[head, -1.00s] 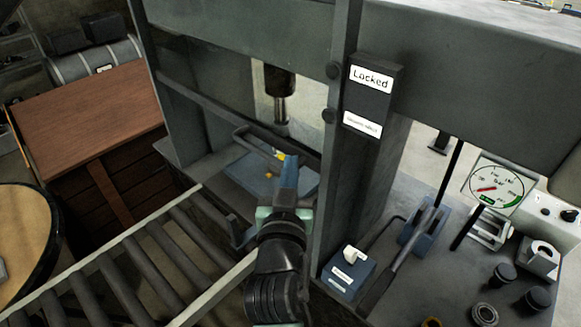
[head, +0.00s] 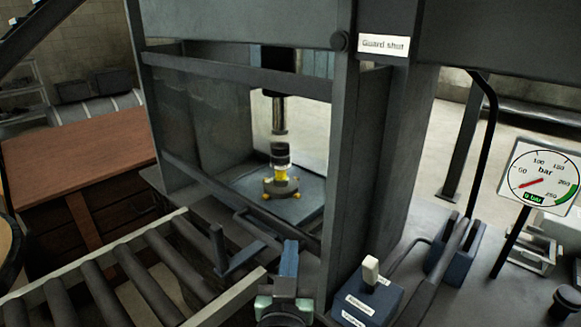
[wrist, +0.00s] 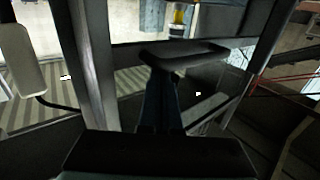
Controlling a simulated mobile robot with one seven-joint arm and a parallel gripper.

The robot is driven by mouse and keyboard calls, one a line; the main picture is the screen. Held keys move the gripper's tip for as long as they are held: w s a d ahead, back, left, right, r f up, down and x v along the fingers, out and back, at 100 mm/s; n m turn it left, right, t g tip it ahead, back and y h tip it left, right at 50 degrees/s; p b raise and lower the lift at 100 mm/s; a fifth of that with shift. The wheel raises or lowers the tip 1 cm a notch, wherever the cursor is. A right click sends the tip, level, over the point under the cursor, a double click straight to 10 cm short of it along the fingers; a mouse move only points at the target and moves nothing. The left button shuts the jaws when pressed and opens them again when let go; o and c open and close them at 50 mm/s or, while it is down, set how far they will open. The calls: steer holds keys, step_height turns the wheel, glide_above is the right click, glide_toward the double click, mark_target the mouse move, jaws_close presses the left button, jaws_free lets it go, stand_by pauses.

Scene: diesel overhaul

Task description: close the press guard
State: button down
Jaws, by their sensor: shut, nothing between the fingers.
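The press guard (head: 215,120) is a clear panel in a dark frame across the front of the press. It is down, and its lower bar (head: 195,178) lies low near the press bed. A label on the post reads "Guard shut" (head: 383,45). The guard's dark handle (head: 262,228) sticks out low at the front; it also shows in the wrist view (wrist: 185,52). My gripper (head: 290,252) is shut and empty, just in front of and right of the handle. In the wrist view its fingertips (wrist: 162,80) end at the handle; I cannot tell if they touch.
Behind the guard a yellow and dark part (head: 281,180) stands under the ram. A roller conveyor (head: 130,265) lies at the front left. A blue box with a white lever (head: 368,292), a hand pump (head: 450,250) and a gauge reading 0 bar (head: 540,180) are at the right.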

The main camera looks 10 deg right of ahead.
step_height(320, 180, down, 8)
steer(key=b, duration=0.5)
steer(key=shift+r, duration=0.2)
